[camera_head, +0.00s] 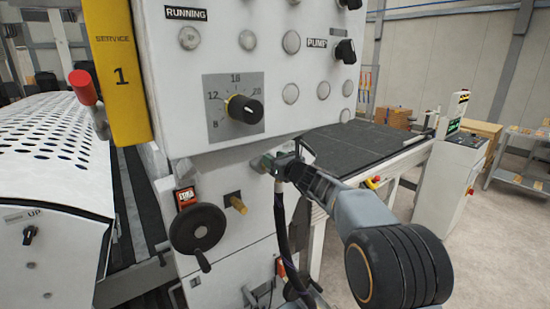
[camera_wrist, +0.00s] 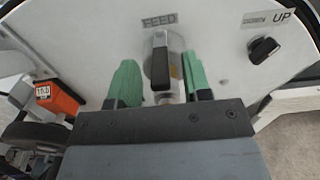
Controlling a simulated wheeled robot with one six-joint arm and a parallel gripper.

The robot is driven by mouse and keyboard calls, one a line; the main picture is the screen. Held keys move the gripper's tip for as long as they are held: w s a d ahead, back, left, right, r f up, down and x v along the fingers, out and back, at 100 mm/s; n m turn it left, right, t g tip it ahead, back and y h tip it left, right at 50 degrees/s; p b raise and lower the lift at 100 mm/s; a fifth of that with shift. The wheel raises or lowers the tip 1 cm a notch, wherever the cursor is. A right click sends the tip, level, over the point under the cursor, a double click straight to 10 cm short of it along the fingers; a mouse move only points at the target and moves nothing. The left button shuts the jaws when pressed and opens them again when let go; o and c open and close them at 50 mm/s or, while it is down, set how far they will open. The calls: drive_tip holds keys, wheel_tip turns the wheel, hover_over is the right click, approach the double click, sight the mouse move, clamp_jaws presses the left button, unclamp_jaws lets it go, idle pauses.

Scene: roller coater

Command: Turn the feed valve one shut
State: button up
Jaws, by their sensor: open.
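The feed valve (camera_wrist: 161,68) shows in the wrist view under a FEED label (camera_wrist: 171,21). It has a black lever handle pointing down the picture and a grey metal body behind it. My gripper (camera_wrist: 160,88) is open, with one green finger on each side of the lever. A gap shows on both sides, wider on the left; I see no clear contact. In the head view my gripper (camera_head: 278,165) is close to the machine's white front, below the dial panel. The valve is mostly hidden behind it there.
A black handwheel (camera_head: 198,228), an orange counter (camera_head: 186,197) and a brass-coloured peg (camera_head: 236,203) stick out left of my gripper. A black dial knob (camera_head: 245,109) is above. A black UP knob (camera_wrist: 263,48) is to the right in the wrist view.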

clamp_jaws()
idle(0.5)
